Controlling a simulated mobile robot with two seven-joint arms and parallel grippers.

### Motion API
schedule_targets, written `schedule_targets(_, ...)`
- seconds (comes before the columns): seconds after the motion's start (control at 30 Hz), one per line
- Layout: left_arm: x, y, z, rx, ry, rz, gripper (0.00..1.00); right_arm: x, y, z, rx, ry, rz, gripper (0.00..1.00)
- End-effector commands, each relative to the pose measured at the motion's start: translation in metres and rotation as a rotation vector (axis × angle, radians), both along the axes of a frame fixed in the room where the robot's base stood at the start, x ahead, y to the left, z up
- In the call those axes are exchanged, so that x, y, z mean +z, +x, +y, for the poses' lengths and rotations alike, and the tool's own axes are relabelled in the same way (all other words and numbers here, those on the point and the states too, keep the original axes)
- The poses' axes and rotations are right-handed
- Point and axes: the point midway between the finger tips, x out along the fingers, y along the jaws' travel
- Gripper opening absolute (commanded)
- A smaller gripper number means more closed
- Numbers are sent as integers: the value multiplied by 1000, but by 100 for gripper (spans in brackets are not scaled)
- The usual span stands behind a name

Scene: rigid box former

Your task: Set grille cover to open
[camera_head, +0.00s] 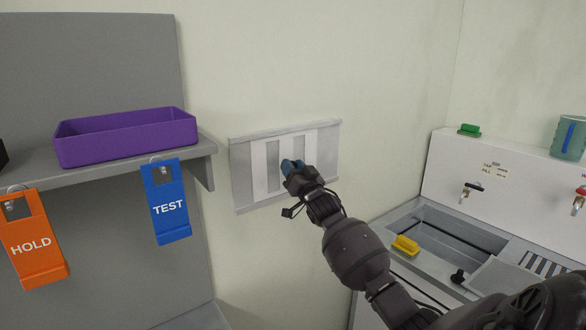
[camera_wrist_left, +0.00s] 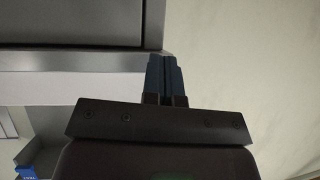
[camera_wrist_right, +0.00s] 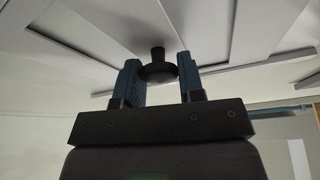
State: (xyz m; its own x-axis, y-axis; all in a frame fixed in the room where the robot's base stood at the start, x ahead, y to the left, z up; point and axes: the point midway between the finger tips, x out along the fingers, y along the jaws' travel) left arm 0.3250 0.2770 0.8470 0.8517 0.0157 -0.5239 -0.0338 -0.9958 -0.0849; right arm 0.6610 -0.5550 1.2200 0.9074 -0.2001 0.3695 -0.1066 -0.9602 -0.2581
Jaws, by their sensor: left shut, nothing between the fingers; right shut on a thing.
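The grille cover (camera_head: 312,150) is a pale slatted panel on the wall, with grey and white upright strips in a frame. My right gripper (camera_head: 292,164) is at the middle of the panel and hides part of it. In the right wrist view, the right gripper's blue fingers (camera_wrist_right: 160,80) are shut on a dark round knob (camera_wrist_right: 158,66) that stands out from the cover. My left gripper is outside the head view. In the left wrist view its fingers (camera_wrist_left: 164,76) are together with nothing between them, close to a pale edge.
A purple tray (camera_head: 125,138) sits on a grey shelf (camera_head: 205,150) left of the cover. A blue TEST tag (camera_head: 167,225) and an orange HOLD tag (camera_head: 32,265) hang below it. A sink (camera_head: 440,238) with a yellow sponge (camera_head: 405,245) stands at right.

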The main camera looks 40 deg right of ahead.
Motion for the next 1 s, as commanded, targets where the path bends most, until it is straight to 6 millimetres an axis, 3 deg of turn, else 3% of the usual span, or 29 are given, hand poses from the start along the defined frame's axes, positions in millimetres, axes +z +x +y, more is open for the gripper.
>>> schedule_targets(0.4, -6, 0, 0, 1, -1, 0, 0, -1, 0, -48, -1, 0, 1, 0)
schedule_targets(0.73, -4, 1, 0, 0, 0, -2, 0, 0, 0, -51, -2, 1, -1, 0)
schedule_targets(0.77, -4, 1, 0, 0, 0, -2, 0, 1, 0, -51, -2, 1, -1, 39)
schedule_targets(0.9, -4, 1, -1, 0, 0, -3, 0, 0, 0, -50, -1, 0, -1, 60)
schedule_targets(1.0, -4, 2, -1, -1, -1, -4, 0, 0, 0, -50, -1, 0, -1, 62)
